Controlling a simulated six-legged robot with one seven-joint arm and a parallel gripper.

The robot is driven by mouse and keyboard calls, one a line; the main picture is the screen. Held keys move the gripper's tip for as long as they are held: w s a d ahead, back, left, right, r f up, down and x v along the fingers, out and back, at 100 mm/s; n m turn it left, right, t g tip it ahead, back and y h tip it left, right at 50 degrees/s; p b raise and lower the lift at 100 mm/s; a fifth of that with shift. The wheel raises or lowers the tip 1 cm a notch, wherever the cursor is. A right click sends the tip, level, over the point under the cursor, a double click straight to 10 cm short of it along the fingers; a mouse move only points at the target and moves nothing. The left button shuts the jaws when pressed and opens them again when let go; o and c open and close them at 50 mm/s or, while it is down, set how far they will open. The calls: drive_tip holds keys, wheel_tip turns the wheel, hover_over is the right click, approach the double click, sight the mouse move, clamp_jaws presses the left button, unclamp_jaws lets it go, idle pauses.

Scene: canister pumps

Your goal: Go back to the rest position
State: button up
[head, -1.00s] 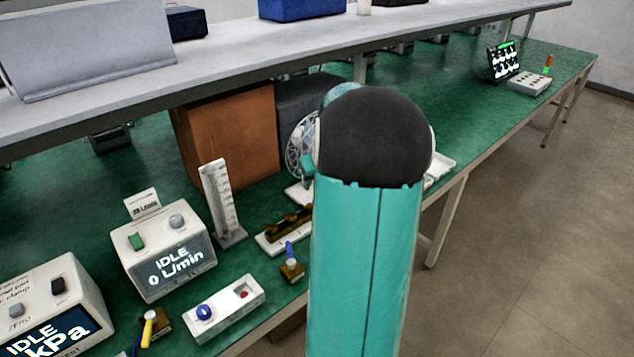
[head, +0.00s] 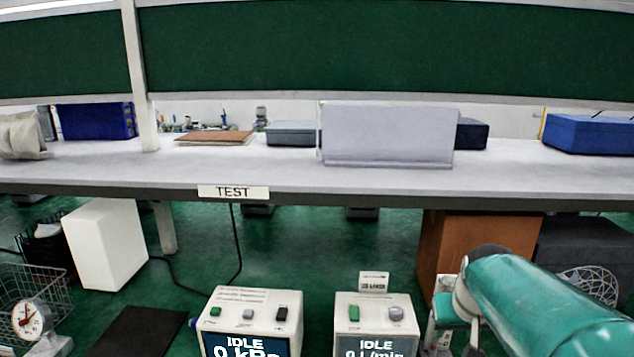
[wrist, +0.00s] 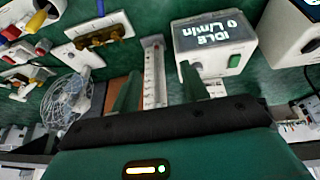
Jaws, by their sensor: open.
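My gripper (wrist: 158,88) shows in the wrist view with its two dark green fingers apart and nothing between them. Behind the fingers are a white upright scale (wrist: 153,72) and the flow meter box (wrist: 215,50) reading IDLE 0 L/min. In the head view my teal arm reaches in from the lower right, and the gripper itself is out of that picture. The flow meter box also shows there (head: 374,320), left of my arm, beside the pressure box (head: 252,318) reading IDLE and kPa.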

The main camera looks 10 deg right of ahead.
drive_tip(key=s+a+n+y, duration=0.1)
drive_tip(key=s+a, duration=0.5)
drive_tip(key=a, duration=0.2)
drive_tip(key=s+a+r+n+t, duration=0.1)
drive_tip(key=s+a, duration=0.4)
drive_tip(key=a, duration=0.4)
drive_tip(key=shift+s+n+y, duration=0.35)
drive_tip(key=shift+n+y, duration=0.05)
drive_tip(key=shift+a, duration=0.1)
